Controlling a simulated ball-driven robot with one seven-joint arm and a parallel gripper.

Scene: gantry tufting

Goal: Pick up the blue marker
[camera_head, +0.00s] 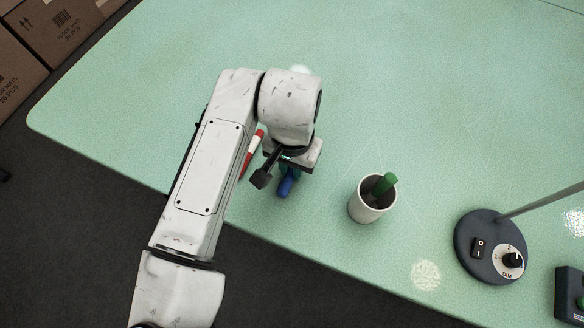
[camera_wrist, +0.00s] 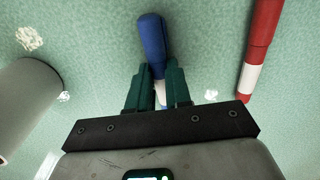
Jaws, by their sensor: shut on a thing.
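The blue marker (camera_wrist: 152,45) has a blue end and a white part, and the white part lies between my gripper's fingers in the wrist view. My gripper (camera_wrist: 159,80) is shut on it, with dark green fingers on both sides. In the head view the blue end of the marker (camera_head: 285,187) shows just below my gripper (camera_head: 289,168), near the table's front edge. The rest of the marker is hidden by the gripper. I cannot tell whether the marker touches the table.
A red and white marker (camera_head: 251,150) lies close by, partly behind my arm; it also shows in the wrist view (camera_wrist: 260,50). A white cup (camera_head: 366,207) with a green marker (camera_head: 384,184) stands to the right. A lamp base (camera_head: 489,247) is farther right. The green table (camera_head: 430,110) is clear behind.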

